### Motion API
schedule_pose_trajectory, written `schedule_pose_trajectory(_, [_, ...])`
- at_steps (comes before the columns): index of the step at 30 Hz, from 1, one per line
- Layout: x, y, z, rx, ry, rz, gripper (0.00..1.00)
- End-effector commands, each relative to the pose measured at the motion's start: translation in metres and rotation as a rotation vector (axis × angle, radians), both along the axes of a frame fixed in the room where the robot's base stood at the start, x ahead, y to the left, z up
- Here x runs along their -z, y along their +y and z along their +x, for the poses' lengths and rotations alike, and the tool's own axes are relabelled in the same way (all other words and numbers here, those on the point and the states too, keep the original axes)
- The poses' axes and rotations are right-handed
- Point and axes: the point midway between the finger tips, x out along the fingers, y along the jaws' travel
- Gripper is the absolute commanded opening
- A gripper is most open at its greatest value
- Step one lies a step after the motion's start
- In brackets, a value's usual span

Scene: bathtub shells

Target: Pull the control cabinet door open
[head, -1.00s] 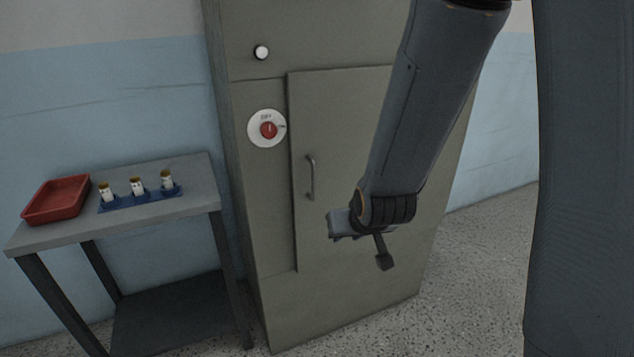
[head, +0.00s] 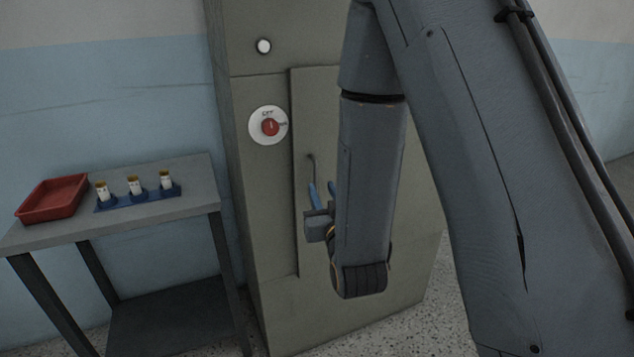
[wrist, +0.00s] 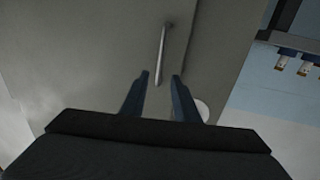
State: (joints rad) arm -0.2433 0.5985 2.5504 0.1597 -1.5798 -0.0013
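The control cabinet (head: 258,215) is a tall grey-green box against the wall. Its door (head: 308,110) looks shut. A thin vertical metal handle (head: 312,166) is on the door's left side; my gripper and arm hide its lower part in the head view. My gripper (head: 323,188) has blue fingers, spread open, pointing up in the picture at the handle. In the wrist view, the handle (wrist: 162,45) shows ahead of the fingertips and roughly between them; my gripper (wrist: 160,78) is open with nothing clearly between its fingers. I cannot tell the exact distance to the handle.
A red knob on a white dial (head: 269,126) and a white round button or lamp (head: 264,46) are on the cabinet left of and above the door. A side table (head: 195,185) at left holds a red tray (head: 52,199) and a blue rack (head: 150,198) with 3 small cylinders.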

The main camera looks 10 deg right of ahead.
Motion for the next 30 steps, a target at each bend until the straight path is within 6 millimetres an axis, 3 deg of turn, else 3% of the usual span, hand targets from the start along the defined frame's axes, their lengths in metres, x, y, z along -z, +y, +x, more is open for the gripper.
schedule_pose_trajectory(15, [0.0,0.005,0.061,0.001,0.001,0.001,0.28])
schedule_pose_trajectory(27, [0.0,0.005,0.069,0.0,0.002,0.0,0.28])
schedule_pose_trajectory(30, [0.0,0.006,0.069,0.0,0.002,0.0,0.13])
